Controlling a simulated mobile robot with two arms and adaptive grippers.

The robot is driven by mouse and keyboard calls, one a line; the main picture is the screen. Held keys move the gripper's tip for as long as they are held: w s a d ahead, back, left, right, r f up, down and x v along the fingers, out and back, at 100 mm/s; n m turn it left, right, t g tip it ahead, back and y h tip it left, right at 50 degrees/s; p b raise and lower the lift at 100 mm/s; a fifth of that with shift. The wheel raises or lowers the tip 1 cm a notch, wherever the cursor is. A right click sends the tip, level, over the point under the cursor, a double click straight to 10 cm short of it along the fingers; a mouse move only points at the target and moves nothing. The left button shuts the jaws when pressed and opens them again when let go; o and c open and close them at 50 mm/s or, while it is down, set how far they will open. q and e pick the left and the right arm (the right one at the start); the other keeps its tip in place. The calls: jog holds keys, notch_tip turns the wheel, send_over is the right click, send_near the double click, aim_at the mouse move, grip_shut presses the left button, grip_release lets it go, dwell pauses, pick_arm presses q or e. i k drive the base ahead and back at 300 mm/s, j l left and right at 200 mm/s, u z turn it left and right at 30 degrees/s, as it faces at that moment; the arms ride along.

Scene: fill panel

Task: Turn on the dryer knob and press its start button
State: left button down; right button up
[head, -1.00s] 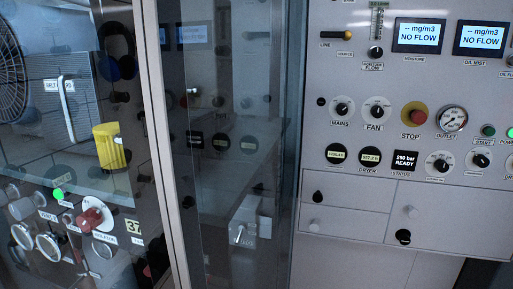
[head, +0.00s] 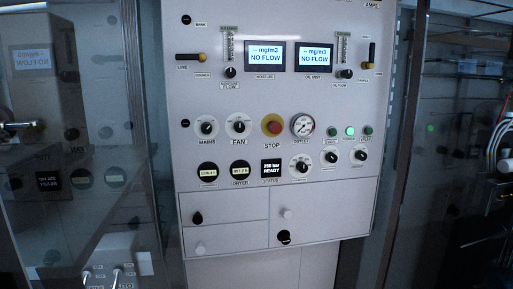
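The pale control panel (head: 222,75) faces me in the head view. A label that seems to read DRYER sits under a dark round display (head: 239,171), with a similar display (head: 208,172) to its left. Three black knobs on white dials, a left one (head: 302,166), a middle one (head: 331,157) and a right one (head: 360,155), stand at the lower right. Their labels are too small to read, so I cannot tell which is the dryer knob. A green button (head: 332,131) above them seems labelled START. Neither gripper is in view.
The MAINS knob (head: 207,127), FAN knob (head: 239,126), red STOP button (head: 273,127) and outlet gauge (head: 303,124) share the row above. The status screen (head: 272,169) reads 250 bar READY. Glass cabinets flank the panel on both sides.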

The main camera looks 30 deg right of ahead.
aim_at(360, 155)
jog(key=z, duration=1.55)
jog(key=l, duration=0.1)
